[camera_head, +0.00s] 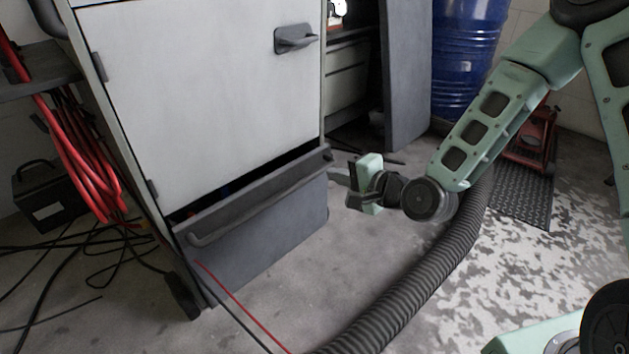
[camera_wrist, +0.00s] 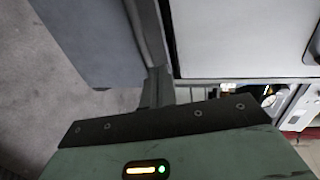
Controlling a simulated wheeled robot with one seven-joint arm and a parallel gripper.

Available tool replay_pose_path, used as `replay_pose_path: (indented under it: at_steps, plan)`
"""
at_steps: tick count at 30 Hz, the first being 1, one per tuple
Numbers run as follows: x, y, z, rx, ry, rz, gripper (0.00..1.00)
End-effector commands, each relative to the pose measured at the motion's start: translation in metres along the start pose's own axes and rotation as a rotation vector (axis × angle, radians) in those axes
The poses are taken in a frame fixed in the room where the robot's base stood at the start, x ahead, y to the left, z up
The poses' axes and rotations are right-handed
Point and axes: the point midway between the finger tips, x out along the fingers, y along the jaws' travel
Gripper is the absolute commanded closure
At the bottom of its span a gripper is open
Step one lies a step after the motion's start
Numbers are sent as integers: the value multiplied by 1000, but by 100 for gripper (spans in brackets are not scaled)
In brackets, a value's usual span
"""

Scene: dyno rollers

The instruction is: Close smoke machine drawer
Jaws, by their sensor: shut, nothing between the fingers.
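The smoke machine is a white cabinet (camera_head: 205,90) with a dark grey drawer (camera_head: 262,232) at its bottom. The drawer stands partly open, with a dark gap above its front and a long bar handle (camera_head: 250,207) along the top. My gripper (camera_head: 338,177) is shut and empty, just right of the drawer's upper right corner. In the wrist view, my fingers (camera_wrist: 158,88) are together at the edge of the grey drawer front (camera_wrist: 90,40), with the white cabinet (camera_wrist: 240,40) to the right. I cannot tell if they touch the drawer.
A thick ribbed hose (camera_head: 420,285) curves over the floor below my arm. Red cables (camera_head: 75,160) hang at the left, and black cables lie on the floor there. A blue barrel (camera_head: 468,50) and a grey panel (camera_head: 405,75) stand behind. Floor before the drawer is mostly clear.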

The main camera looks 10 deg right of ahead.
Motion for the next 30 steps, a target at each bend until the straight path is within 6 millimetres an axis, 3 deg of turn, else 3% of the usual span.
replay_pose_path:
  at_steps: [15,21,30]
  plan:
    - [83,2,1,-6,-3,-1,100]
    - [94,0,1,-5,-3,0,100]
    - [95,-1,1,-5,-4,1,100]
